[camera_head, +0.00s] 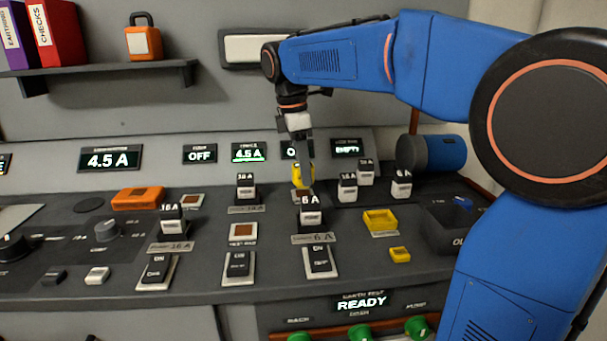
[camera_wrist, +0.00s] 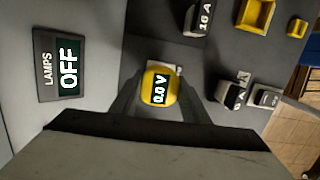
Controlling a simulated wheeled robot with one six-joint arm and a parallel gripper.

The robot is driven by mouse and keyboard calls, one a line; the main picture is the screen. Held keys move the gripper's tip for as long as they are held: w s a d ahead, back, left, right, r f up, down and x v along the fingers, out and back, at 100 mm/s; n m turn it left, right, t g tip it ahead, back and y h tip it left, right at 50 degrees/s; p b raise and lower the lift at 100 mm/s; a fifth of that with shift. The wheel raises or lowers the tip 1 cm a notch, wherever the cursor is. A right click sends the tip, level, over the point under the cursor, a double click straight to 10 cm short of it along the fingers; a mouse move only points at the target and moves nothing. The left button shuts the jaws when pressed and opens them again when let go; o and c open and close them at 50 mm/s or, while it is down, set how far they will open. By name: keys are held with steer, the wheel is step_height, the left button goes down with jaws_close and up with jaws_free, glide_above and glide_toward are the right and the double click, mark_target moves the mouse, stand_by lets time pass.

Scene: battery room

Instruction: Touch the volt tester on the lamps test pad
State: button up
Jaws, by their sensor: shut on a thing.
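The volt tester (camera_head: 304,175) is yellow and sits between the fingers of my gripper (camera_head: 302,160). In the wrist view the tester (camera_wrist: 159,87) shows 0.0 V on its small display, and my gripper (camera_wrist: 158,98) is shut on it. The tester is low over the back of the desk, in front of the lamps display (camera_wrist: 58,65), which reads OFF. The lamps test pad is mostly hidden behind the tester; a pale edge shows beside it. I cannot tell whether the tester's tip touches the pad.
A 6 A fuse (camera_head: 311,211) stands in front of my gripper and a 10 A fuse (camera_head: 246,187) stands to its left. Several loose fuses stand to the right, near a yellow tray (camera_head: 380,221). Another test pad (camera_head: 243,231) lies front left.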

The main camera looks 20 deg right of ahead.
steer(key=shift+r, duration=2.45)
